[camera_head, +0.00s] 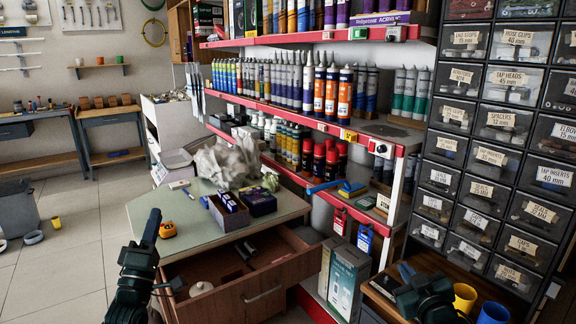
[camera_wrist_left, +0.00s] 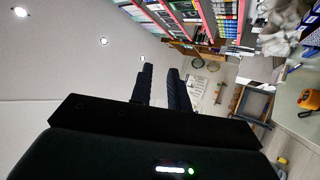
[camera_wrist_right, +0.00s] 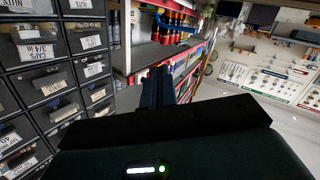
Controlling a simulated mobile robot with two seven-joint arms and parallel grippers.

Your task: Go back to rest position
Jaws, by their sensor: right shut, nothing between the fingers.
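My left gripper (camera_head: 151,228) points up at the left front of the green-topped desk (camera_head: 185,222). In the left wrist view its two fingers (camera_wrist_left: 160,88) stand apart with nothing between them, so it is open and empty. My right gripper (camera_head: 405,272) is at the lower right, in front of the shelving and close to the drawer cabinet. In the right wrist view its fingers (camera_wrist_right: 158,88) are together and hold nothing.
The desk's drawer (camera_head: 262,290) is pulled out between my arms. An orange tape measure (camera_head: 167,229) lies near my left gripper. Yellow (camera_head: 464,297) and blue (camera_head: 493,313) cups stand beside my right gripper. The drawer cabinet (camera_head: 497,118) rises on the right; open floor (camera_head: 80,215) is at left.

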